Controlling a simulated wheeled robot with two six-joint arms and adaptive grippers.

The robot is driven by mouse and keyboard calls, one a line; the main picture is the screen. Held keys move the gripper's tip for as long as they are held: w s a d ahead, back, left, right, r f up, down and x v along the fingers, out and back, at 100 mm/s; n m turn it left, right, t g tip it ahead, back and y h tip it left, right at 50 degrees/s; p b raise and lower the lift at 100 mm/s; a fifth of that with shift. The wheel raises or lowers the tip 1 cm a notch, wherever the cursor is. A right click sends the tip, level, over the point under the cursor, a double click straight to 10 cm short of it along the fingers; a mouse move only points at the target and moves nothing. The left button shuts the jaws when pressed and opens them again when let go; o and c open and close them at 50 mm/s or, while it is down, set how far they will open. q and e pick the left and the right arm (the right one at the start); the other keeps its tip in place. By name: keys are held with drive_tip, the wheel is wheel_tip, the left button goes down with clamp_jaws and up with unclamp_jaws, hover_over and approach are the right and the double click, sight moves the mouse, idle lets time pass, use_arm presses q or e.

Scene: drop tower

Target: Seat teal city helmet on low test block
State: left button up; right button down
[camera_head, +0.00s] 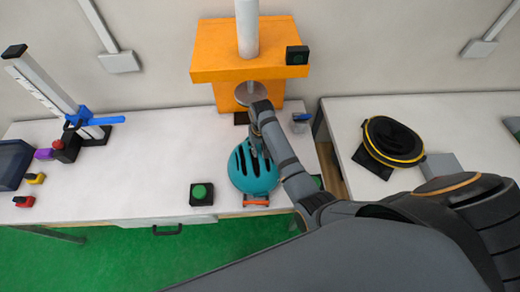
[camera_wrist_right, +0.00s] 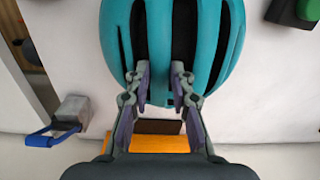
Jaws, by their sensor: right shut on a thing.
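The teal city helmet (camera_head: 247,178) is near the front edge of the middle white table, below the orange drop tower (camera_head: 205,66). My right gripper (camera_head: 257,150) reaches it from the right and is shut on its rear rim. In the right wrist view, both fingers (camera_wrist_right: 160,85) close on the rim of the teal helmet (camera_wrist_right: 217,25) between its dark vents. A small orange-red piece (camera_head: 256,200) shows at the helmet's front edge; what is under the helmet is hidden. I cannot tell which thing is the low test block. My left gripper is not in view.
A green button box (camera_head: 200,194) stands left of the helmet. A black helmet with a yellow rim (camera_head: 393,140) is on the right table. A blue-handled grey block (camera_wrist_right: 70,113) lies beside the tower. A blue-armed gauge stand (camera_head: 92,120) stands at the left.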

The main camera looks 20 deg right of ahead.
drive_tip(key=shift+f, duration=0.15)
drive_tip(key=c, duration=1.1)
unclamp_jaws()
drive_tip(key=shift+c, duration=0.2)
drive_tip(key=shift+s, duration=0.1)
drive_tip(key=c, duration=0.3)
drive_tip(key=shift+r, duration=1.05)
